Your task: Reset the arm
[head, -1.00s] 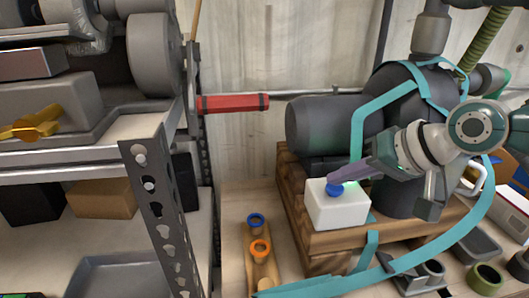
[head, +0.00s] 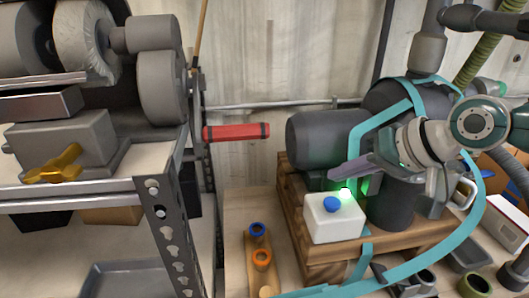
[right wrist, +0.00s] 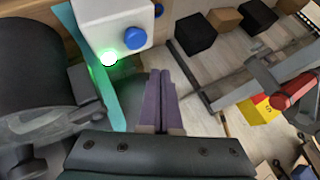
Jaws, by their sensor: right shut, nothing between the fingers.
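My right arm comes in from the right in the head view. My right gripper (head: 342,172) hangs just above and behind a white box with a blue button (head: 331,204), apart from the button. In the right wrist view its two purple fingers (right wrist: 162,90) are together with nothing between them. The white box (head: 333,226) sits on a wooden crate, and a green light (head: 346,194) glows at its top edge. The box (right wrist: 105,22), its blue button (right wrist: 135,38) and the green light (right wrist: 109,59) also show in the right wrist view. My left gripper is out of view.
A dark motor-like machine (head: 328,140) with teal bands stands behind the box on the wooden crate (head: 296,218). A metal shelf (head: 95,190) with machines fills the left.

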